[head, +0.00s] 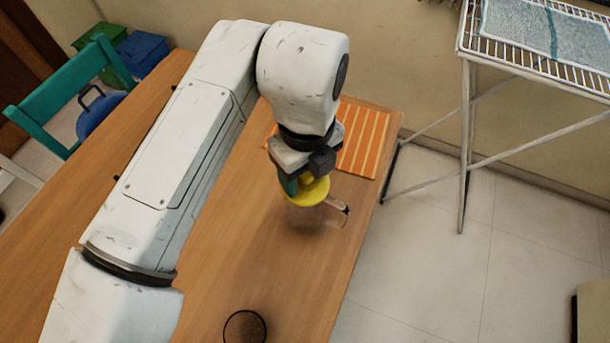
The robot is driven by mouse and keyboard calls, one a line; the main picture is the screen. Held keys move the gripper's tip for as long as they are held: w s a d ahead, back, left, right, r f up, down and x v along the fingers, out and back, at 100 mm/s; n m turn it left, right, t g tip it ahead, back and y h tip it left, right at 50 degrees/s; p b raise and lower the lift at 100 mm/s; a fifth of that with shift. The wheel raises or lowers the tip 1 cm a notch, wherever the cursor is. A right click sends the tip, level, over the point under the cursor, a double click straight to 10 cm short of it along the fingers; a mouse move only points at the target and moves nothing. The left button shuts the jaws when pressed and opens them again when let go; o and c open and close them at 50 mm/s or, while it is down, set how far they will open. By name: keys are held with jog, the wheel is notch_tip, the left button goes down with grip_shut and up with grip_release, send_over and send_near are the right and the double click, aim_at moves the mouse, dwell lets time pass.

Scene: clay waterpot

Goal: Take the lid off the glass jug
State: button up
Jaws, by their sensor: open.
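The glass jug (305,217) stands on the wooden table near its right edge. It is see-through, and its handle (345,209) points to the right. A yellow lid (299,198) sits on top of the jug. My gripper (303,188) is directly above the lid, pointing down, with its fingers at or around the lid's middle. The fingers are open, but whether they touch the lid is too small to tell. Part of the lid is hidden behind the gripper.
An orange striped mat (362,145) lies on the table behind the jug. A dark round ring-like object (244,327) is at the table's front. A wire rack (540,50) stands on the floor at the right. A green chair (60,100) is at the left.

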jog(key=c, duration=1.1)
jog(key=shift+r, duration=0.1)
